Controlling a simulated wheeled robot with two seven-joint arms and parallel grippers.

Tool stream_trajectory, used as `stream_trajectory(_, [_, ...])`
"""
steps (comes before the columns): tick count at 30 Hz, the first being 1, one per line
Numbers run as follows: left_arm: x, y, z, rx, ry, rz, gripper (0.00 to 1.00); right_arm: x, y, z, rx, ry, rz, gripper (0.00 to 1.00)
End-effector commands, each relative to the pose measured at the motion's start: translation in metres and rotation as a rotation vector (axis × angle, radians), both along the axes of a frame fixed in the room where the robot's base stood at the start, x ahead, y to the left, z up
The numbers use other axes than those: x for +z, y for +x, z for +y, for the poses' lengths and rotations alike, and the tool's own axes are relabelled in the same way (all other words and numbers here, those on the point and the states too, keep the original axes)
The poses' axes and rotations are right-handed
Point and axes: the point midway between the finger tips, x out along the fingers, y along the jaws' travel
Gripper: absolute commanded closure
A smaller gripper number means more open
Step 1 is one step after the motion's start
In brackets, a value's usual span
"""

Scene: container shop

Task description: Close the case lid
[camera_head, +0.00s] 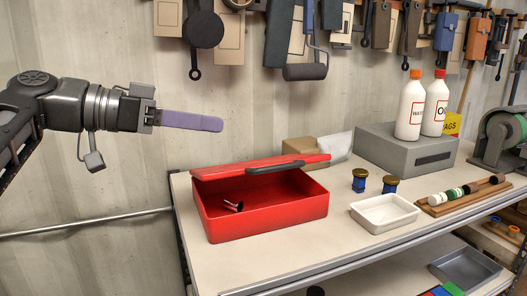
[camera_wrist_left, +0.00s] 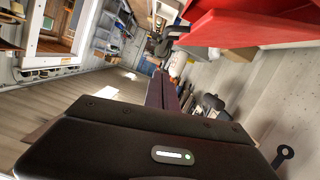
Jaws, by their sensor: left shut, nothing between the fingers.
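A red case (camera_head: 262,207) stands on the light workbench in the head view. Its lid (camera_head: 225,170) is partly open, tilted over the case with a gap along the front, and it has a dark handle (camera_head: 275,166). A small dark item (camera_head: 234,206) lies inside the case. My left gripper (camera_head: 213,124) is shut and empty, with its purple fingers pointing right, above and left of the lid and apart from it. In the left wrist view, red surfaces of the case (camera_wrist_left: 245,28) show at the upper right, beyond the purple fingers (camera_wrist_left: 160,92). My right gripper is not in view.
A white tray (camera_head: 385,225) and two blue jars with brown tops (camera_head: 360,180) stand right of the case. A grey box (camera_head: 405,152) carries two white bottles (camera_head: 411,105). Tools hang on the wall above. The bench front is clear.

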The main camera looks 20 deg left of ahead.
Motion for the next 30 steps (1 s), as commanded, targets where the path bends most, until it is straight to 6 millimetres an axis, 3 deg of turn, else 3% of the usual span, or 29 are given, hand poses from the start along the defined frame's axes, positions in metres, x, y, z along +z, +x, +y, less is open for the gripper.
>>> stream_trajectory(11, [-0.006, 0.009, -0.012, 0.001, 0.000, 0.002, 1.00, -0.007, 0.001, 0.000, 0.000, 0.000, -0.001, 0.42])
stream_trajectory(14, [-0.009, 0.016, -0.023, 0.001, -0.001, 0.003, 1.00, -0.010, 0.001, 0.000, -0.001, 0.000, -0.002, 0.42])
stream_trajectory(25, [-0.022, 0.056, -0.083, 0.000, -0.001, 0.003, 1.00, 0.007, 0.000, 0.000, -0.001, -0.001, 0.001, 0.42])
stream_trajectory(30, [-0.048, 0.051, -0.084, 0.002, -0.002, 0.003, 1.00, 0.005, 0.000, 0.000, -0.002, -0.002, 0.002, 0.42])
